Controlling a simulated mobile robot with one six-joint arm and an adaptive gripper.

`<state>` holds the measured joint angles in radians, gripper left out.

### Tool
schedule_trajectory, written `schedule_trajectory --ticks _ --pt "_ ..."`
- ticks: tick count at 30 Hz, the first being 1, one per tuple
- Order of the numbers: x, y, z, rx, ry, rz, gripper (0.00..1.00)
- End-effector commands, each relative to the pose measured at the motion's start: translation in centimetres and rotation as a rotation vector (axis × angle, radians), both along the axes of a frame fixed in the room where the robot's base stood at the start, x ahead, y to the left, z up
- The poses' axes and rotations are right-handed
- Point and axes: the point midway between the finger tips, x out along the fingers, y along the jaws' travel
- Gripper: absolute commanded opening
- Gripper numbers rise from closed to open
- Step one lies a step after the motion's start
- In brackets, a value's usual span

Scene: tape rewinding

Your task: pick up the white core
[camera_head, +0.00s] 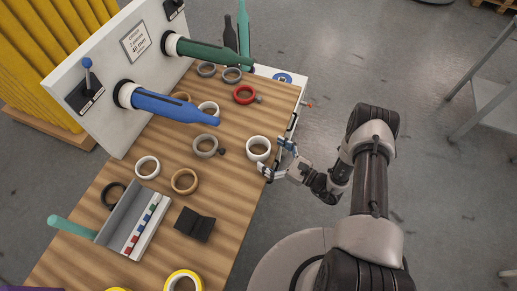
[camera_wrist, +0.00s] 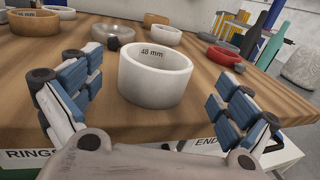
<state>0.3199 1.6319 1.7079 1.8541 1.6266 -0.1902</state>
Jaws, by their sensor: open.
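The white core (camera_head: 258,148) is a short, wide ring standing upright near the right edge of the wooden table. In the wrist view the white core (camera_wrist: 154,78) reads "48 mm" on its inner wall and sits centred ahead of my gripper. My gripper (camera_head: 275,158) is at the table's right edge, beside the core. In the wrist view my gripper (camera_wrist: 155,98) is open, one blue-padded finger on each side of the core. Gaps show between the core and both fingers, so it is not held.
Other rings lie around: a grey ring (camera_head: 205,146) with a dark knob, a red ring (camera_head: 244,95), a tan ring (camera_head: 185,181) and white rings. A blue spindle (camera_head: 175,107) and a green spindle (camera_head: 210,52) jut from the white panel (camera_head: 62,72). A tray (camera_head: 127,238) stands front left.

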Motion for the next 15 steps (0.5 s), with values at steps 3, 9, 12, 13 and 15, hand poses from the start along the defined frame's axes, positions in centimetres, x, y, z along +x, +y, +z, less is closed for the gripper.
schedule_trajectory --ticks 3,9,12,13,15 --pt "0.7 1.8 0.2 0.0 -0.001 0.006 0.97" --pt "2.1 3.8 0.3 0.0 -0.001 0.004 0.97" --pt "2.3 4.1 0.3 0.001 -0.001 0.001 0.97" --pt "2.3 4.1 0.3 0.001 -0.001 0.001 0.97" --pt "2.4 4.1 0.3 0.0 0.0 0.001 0.97"
